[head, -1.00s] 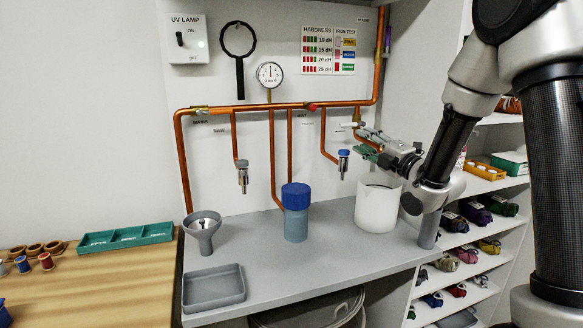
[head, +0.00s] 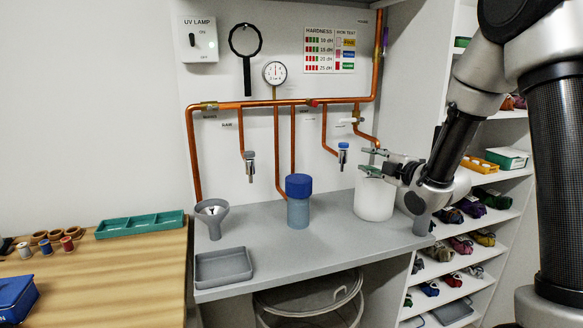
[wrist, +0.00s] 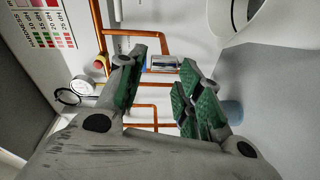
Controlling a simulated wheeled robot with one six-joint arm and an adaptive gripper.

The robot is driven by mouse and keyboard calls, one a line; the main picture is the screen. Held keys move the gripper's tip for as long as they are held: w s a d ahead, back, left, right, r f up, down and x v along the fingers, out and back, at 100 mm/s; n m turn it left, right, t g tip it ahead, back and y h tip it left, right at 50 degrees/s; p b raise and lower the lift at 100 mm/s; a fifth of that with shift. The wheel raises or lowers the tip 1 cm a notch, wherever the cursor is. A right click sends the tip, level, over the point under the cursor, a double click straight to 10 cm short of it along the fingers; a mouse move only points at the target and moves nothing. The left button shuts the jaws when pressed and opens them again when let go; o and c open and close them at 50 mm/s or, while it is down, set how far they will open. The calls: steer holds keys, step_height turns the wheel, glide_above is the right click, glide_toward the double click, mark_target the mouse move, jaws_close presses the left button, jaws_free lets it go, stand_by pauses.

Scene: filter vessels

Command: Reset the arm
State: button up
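My gripper (head: 368,161) is open, with nothing between its green-padded fingers. It points left, in front of the piped panel and over the rim of the white container (head: 373,198). Whether it touches the container I cannot tell. In the wrist view the two fingers (wrist: 160,88) stand apart, with pipes and a tap behind the gap. My arm comes down from the upper right and bends toward the bench. The white container also shows at the top right of the wrist view (wrist: 262,14).
A grey bench (head: 262,222) carries a blue-capped vessel (head: 298,202), a grey funnel (head: 212,218) and a grey tray (head: 222,267). Copper pipes (head: 278,102) and a blue-topped tap (head: 343,154) are left of my gripper. Shelves (head: 470,262) with bundles stand at the right.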

steer(key=s+d+f+m+g+h, duration=0.35)
steer(key=d+f+m, duration=0.2)
steer(key=f, duration=0.45)
steer(key=s+d+f+m+g+h, duration=0.1)
steer(key=s+d+m+g+h, duration=0.15)
steer(key=s+m, duration=0.2)
steer(key=s+d+m+g+h, duration=0.2)
steer(key=s+d+m+g, duration=0.15)
steer(key=s, duration=0.25)
steer(key=s+r+m, duration=0.3)
steer(key=s+r, duration=0.3)
steer(key=s, duration=0.6)
steer(key=s+d+r+m+g, duration=0.1)
steer(key=s+r+m, duration=0.3)
steer(key=s+r, duration=0.3)
steer(key=shift+s+d+r, duration=0.15)
steer(key=shift+s+d, duration=0.1)
steer(key=shift+s, duration=2.3)
steer(key=shift+m+g, duration=0.25)
steer(key=shift+g, duration=0.1)
